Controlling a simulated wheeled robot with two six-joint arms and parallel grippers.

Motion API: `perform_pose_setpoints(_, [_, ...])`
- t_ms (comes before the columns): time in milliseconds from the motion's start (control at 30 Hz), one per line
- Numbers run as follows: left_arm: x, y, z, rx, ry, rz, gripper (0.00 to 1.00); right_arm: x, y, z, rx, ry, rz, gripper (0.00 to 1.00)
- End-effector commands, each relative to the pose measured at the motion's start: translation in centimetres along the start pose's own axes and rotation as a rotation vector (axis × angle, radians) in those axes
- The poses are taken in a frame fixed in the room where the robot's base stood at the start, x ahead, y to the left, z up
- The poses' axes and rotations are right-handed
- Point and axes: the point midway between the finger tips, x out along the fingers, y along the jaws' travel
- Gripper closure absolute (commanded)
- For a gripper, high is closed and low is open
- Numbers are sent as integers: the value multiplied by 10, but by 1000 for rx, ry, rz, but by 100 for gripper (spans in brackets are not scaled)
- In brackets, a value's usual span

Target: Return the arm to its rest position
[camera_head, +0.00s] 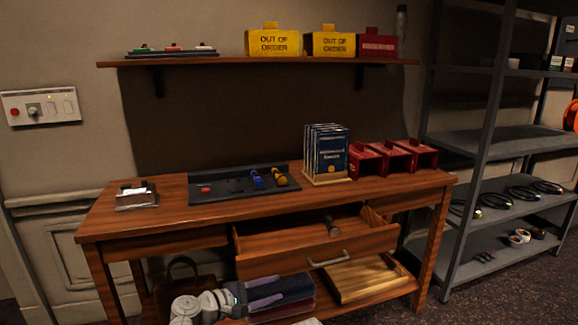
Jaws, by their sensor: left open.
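My left arm comes in at the bottom left, low in front of the wooden desk (180,213). Nothing is seen between the fingers. Whether it touches the items behind it cannot be told. My right gripper is not in view.
The drawer juts out with a dark cylindrical object (332,227) inside. A wooden tray (365,278) and a brown bag (182,276) are below. A metal rack (480,150) stands right.

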Motion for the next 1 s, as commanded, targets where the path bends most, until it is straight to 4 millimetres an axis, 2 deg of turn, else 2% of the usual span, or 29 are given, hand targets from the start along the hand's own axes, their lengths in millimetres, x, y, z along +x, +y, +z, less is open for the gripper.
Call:
perform_pose_setpoints(100, [0,-1,0,3,0,-3,55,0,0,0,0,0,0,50])
perform_pose_setpoints(233, [6,-16,6,60,-2,-64,55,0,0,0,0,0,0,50])
perform_pose_setpoints(533, [17,-61,18,232,-15,-247,55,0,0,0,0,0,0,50])
perform_pose_setpoints(667, [20,-92,25,352,-31,-379,55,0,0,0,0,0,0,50])
perform_pose_setpoints(800, [18,-132,30,517,-59,-562,55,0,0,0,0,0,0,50])
perform_pose_setpoints(867, [14,-153,32,605,-78,-662,55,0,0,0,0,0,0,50])
perform_pose_setpoints(1000, [-6,-199,31,840,-139,-943,55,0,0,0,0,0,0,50])
